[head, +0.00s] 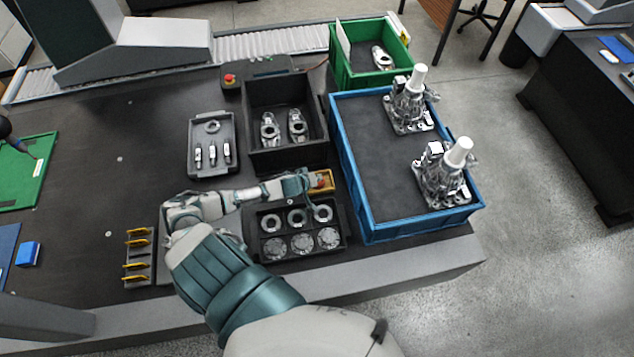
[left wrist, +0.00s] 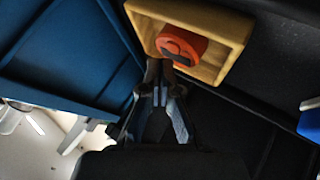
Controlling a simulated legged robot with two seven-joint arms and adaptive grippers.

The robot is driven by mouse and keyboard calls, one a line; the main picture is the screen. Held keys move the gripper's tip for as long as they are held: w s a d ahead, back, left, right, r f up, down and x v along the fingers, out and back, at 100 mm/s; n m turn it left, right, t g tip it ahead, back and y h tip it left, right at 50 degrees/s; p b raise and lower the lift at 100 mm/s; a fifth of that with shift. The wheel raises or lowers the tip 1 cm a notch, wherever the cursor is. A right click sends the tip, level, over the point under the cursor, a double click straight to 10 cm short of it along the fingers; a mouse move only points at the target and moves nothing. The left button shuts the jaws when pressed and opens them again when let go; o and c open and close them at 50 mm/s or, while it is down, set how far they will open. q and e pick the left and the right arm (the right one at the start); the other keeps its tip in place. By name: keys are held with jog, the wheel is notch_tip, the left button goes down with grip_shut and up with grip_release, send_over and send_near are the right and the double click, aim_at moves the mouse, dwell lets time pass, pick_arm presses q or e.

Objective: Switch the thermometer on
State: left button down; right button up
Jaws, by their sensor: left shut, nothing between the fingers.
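A small yellow box (head: 324,178) with an orange-red knob stands between the blue crate and the black parts tray in the head view. I take it for the thermometer, but I see no display or label. In the left wrist view the yellow box (left wrist: 238,38) is open-faced, with the orange-red knob (left wrist: 183,44) inside its rim. My left gripper (head: 311,183) is shut and empty beside the box. In the left wrist view its fingertips (left wrist: 161,72) are just below the knob; I cannot tell whether they touch it. My right gripper is not in view.
The blue crate (head: 352,197) with metal assemblies is close on the right. A black bin (head: 286,98) stands behind. A red button box (head: 231,80) is at the back. The left table middle is clear.

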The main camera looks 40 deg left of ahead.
pick_arm(q)
jog(key=shift+d, duration=0.15)
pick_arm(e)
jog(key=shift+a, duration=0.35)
pick_arm(q)
jog(key=shift+d+r, duration=0.1)
jog(key=shift+d, duration=0.1)
jog(key=shift+a, duration=0.1)
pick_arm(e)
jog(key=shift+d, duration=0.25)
pick_arm(q)
jog(key=shift+a+f, duration=0.25)
jog(key=shift+f, duration=0.25)
jog(key=shift+d+f, duration=0.1)
jog(key=shift+f, duration=0.05)
jog(key=shift+d+r+p, duration=0.1)
jog(key=shift+r+p, duration=0.6)
jog(key=shift+p, duration=0.25)
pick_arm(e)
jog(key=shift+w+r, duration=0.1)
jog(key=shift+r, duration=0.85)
